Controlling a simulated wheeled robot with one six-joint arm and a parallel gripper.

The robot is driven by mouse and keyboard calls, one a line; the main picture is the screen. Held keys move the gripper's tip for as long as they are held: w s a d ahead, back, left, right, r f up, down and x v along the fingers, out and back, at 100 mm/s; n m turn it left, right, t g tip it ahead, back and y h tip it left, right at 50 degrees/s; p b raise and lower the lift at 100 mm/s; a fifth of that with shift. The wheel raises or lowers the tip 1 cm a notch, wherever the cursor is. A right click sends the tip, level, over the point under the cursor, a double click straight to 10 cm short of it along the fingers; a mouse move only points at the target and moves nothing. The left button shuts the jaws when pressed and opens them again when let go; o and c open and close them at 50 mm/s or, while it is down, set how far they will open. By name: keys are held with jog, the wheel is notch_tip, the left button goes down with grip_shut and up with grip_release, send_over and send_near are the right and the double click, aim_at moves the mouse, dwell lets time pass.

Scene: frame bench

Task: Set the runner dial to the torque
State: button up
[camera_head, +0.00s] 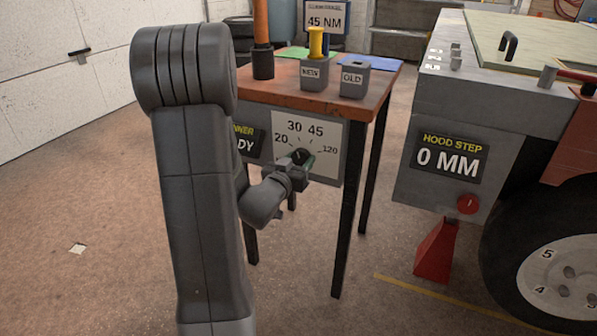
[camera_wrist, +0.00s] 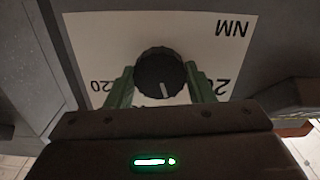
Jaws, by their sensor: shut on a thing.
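The runner dial (camera_wrist: 160,75) is a black ribbed knob on a white scale plate (camera_head: 318,132) on the orange bench's front. The plate shows 20, 30, 45 and 120. My gripper (camera_head: 303,160) is shut on the dial, its green fingers (camera_wrist: 159,88) on either side of it. The wrist view is upside down. The dial's white pointer line there runs down and slightly right, so it points up and slightly left on the plate, about the 30 side. The 30 and 45 marks are hidden in the wrist view. A sign (camera_head: 325,20) behind the bench reads 45 NM.
NEW (camera_head: 312,75) and OLD (camera_head: 354,80) holders stand on the bench top (camera_head: 375,85); a yellow piece is in NEW. A dark display (camera_head: 245,143) is partly hidden by my arm. The vehicle with the HOOD STEP panel (camera_head: 448,158) stands right. Floor at left is mostly clear.

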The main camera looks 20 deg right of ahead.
jog(key=m+b, duration=0.1)
jog(key=m, duration=0.1)
jog(key=m+b, duration=0.1)
jog(key=b, duration=0.1)
jog(key=shift+f+m, duration=0.2)
jog(key=shift+m, duration=0.2)
jog(key=shift+r+m+b, duration=0.15)
jog(key=shift+m+b, duration=0.8)
jog(key=shift+m, duration=0.95)
jog(key=o, duration=1)
jog(key=p+v, duration=0.3)
jog(key=v, duration=1)
jog(key=shift+s+a, duration=0.25)
jog(key=shift+a, duration=0.05)
